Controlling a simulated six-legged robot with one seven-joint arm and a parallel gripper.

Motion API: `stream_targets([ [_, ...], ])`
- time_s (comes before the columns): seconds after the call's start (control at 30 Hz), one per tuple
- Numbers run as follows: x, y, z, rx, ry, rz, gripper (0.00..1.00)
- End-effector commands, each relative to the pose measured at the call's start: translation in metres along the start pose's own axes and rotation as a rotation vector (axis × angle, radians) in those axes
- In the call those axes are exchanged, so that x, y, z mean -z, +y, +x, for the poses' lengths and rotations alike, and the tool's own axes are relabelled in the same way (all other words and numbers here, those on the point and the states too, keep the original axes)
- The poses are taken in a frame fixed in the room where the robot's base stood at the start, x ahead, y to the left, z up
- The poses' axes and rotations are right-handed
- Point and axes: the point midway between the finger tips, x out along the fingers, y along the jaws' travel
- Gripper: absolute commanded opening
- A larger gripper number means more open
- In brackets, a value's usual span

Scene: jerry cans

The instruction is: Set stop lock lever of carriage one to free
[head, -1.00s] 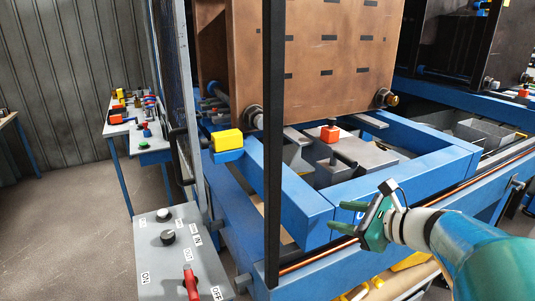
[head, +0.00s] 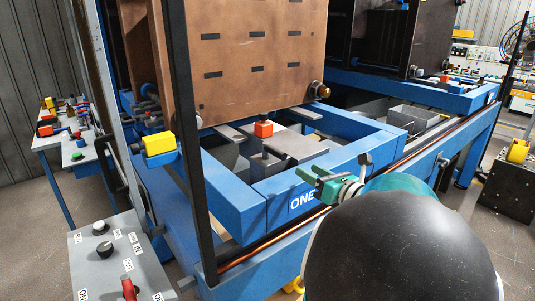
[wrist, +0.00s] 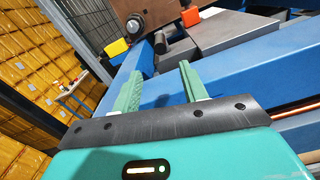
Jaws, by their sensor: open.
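Carriage one is the blue frame (head: 232,192) marked ONE, with an upright brown panel (head: 240,60) above it. A red-orange knob (head: 263,129) stands on a short stem beside a grey plate inside the frame; it also shows in the wrist view (wrist: 190,16). A yellow block-shaped handle (head: 159,144) sits at the frame's left corner, also in the wrist view (wrist: 117,47). No label shows which of these is the stop lock lever. My gripper (head: 304,175) is open and empty, by the front rail near the ONE marking, apart from both handles.
A grey control box (head: 118,255) with knobs and a red lever (head: 129,289) stands at lower left. A black post (head: 190,130) rises in front of the carriage. A second carriage (head: 430,88) stands behind right. A workbench (head: 65,140) holds coloured parts at left.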

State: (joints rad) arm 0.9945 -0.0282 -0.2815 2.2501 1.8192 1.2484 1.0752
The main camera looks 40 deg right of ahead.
Motion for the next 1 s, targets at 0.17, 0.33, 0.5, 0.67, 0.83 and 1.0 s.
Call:
stream_targets([
  [0.17,-0.001,-0.001,0.017,0.003,-0.001,-0.002,0.43],
  [0.33,0.0,-0.002,0.048,0.003,-0.001,-0.002,0.43],
  [0.5,0.0,-0.002,0.083,0.002,0.001,-0.001,0.43],
  [0.67,0.0,-0.001,0.112,0.001,0.0,-0.002,0.43],
  [0.83,0.0,-0.001,0.131,0.0,0.0,-0.003,0.43],
  [1.0,-0.001,-0.002,0.136,0.002,0.0,-0.003,0.43],
])
